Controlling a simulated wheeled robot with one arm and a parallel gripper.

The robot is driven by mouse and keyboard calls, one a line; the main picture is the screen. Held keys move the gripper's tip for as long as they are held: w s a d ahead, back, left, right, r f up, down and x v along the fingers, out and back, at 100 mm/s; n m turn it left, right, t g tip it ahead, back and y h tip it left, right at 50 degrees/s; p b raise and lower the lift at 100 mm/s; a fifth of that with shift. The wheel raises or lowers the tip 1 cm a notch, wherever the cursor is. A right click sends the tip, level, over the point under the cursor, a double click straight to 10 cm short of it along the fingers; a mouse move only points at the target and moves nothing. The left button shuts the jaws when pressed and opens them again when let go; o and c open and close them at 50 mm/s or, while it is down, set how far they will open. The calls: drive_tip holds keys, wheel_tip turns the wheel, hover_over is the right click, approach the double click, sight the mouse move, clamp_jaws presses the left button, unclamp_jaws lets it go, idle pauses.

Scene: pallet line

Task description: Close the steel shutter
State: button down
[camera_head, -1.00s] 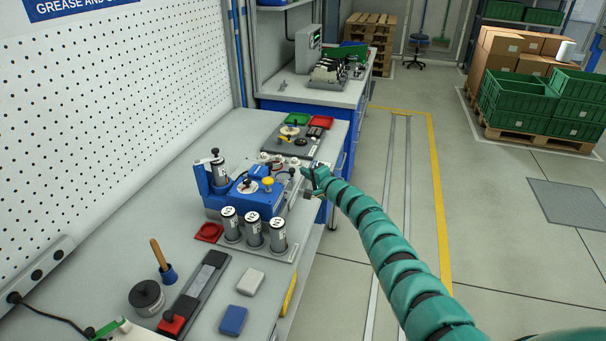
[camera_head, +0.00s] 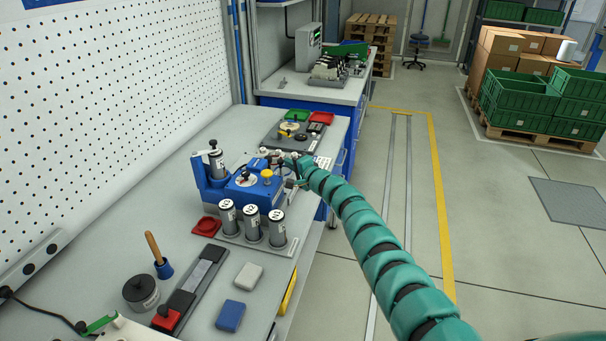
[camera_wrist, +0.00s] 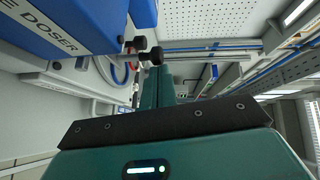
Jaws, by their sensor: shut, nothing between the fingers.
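The blue doser (camera_head: 243,193) stands on the bench, with a yellow knob on top and a tall labelled canister at its left. In the wrist view its blue body, lettered "DOSER" (camera_wrist: 60,22), fills the upper left. My gripper (camera_head: 298,168) is at the doser's right rear side, shut and empty. In the wrist view the gripper's teal fingers (camera_wrist: 157,85) reach up close to small black knobs (camera_wrist: 140,44) beside the blue body. I cannot tell whether they touch. I cannot make out the steel shutter for certain; my gripper and arm partly cover that side of the doser.
Several labelled canisters (camera_head: 252,224) stand in a rack before the doser. Free floor lies right of the bench, beyond my arm.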

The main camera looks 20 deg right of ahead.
drive_tip(key=shift+w+a+r+b, duration=0.15)
drive_tip(key=shift+w+a+b, duration=0.35)
drive_tip(key=shift+a+b, duration=0.3)
drive_tip(key=shift+a, duration=0.15)
